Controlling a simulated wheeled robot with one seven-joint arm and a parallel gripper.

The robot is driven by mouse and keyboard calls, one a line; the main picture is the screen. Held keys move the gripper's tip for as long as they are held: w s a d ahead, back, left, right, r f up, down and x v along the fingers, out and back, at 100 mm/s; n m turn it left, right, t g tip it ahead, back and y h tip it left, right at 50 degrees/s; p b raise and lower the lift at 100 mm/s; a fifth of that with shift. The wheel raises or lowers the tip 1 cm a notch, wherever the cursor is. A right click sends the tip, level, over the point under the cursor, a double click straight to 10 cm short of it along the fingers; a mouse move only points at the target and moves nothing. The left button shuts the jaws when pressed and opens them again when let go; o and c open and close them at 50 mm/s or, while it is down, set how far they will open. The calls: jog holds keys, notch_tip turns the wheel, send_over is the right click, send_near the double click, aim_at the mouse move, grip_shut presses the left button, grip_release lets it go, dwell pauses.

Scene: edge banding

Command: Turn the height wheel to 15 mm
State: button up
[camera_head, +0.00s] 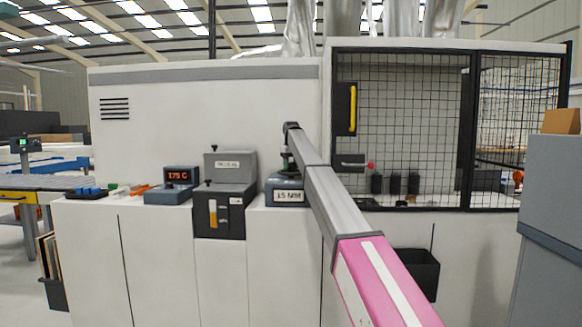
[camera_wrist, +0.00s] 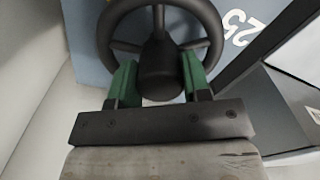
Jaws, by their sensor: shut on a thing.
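The height wheel (camera_wrist: 106,28) is a dark spoked wheel with a thick hub, in the wrist view at the top centre. My gripper (camera_wrist: 158,75) has green fingers on either side of the hub, shut on it. In the head view, the blue-grey height unit (camera_head: 270,193) carries a plate reading 15 MM (camera_head: 289,196). My arm's end covers most of the wheel there. Any pointer on the dial is hidden or unclear.
A display reading 175 C (camera_head: 181,175) and a grey-black unit (camera_head: 222,192) stand left of the height unit. A mesh guard (camera_head: 410,110) with a yellow handle rises to the right. A black bin (camera_head: 418,272) hangs below it.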

jog(key=shift+n, duration=0.3)
jog(key=o, duration=0.9)
